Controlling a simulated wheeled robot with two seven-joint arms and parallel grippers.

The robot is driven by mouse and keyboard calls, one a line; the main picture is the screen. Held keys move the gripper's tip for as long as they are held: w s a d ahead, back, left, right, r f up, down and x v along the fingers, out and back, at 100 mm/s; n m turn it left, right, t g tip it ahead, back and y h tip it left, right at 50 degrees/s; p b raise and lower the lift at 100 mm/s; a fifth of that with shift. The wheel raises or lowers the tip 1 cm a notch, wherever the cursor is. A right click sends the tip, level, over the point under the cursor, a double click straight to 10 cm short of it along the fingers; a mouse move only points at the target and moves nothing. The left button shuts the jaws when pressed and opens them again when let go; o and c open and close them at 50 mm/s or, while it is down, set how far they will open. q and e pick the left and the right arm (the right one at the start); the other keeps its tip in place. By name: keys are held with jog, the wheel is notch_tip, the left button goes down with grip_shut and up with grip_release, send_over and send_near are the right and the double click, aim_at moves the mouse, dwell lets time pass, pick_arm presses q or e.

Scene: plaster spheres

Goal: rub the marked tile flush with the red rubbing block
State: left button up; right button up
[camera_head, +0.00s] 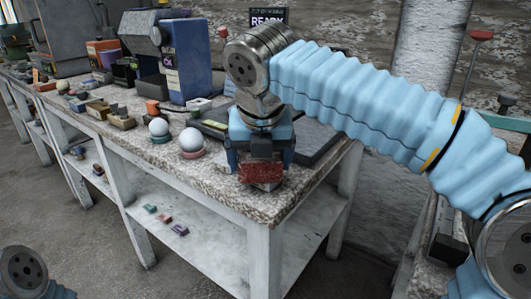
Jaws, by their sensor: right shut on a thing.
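My right gripper (262,152) points down over the near right corner of the workbench. It is shut on the red rubbing block (261,172), whose dark red face shows below the fingers. The block is low at the bench top; a small grey edge shows under it, and I cannot tell whether they touch. I cannot make out the marked tile; it may be hidden by the block and gripper. Part of my left arm shows at the bottom left, but its gripper is not in view.
Two white plaster spheres, one on a teal ring (158,128) and one on a pink ring (191,140), stand left of my gripper. A dark flat tray (322,143) lies behind it. A blue-grey machine (186,62) and many small blocks crowd the bench (222,182) farther left.

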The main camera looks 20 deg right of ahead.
aim_at(280, 155)
jog(key=shift+a, duration=0.35)
jog(key=shift+s+d+f, duration=0.15)
jog(key=shift+d, duration=0.85)
jog(key=shift+s+d, duration=0.25)
jog(key=shift+d, duration=0.85)
jog(key=shift+w+a+p, duration=0.15)
jog(key=shift+a+p, duration=0.5)
jog(key=shift+a, duration=0.15)
jog(key=shift+w+a+p, duration=0.15)
jog(key=shift+a+p, duration=0.15)
jog(key=shift+a, duration=0.35)
jog(key=shift+w+a+p, duration=0.15)
jog(key=shift+a+p, duration=0.15)
jog(key=shift+a, duration=0.35)
jog(key=shift+s+d, duration=0.25)
jog(key=shift+d, duration=0.85)
jog(key=shift+s+d, duration=0.2)
jog(key=shift+d, duration=0.85)
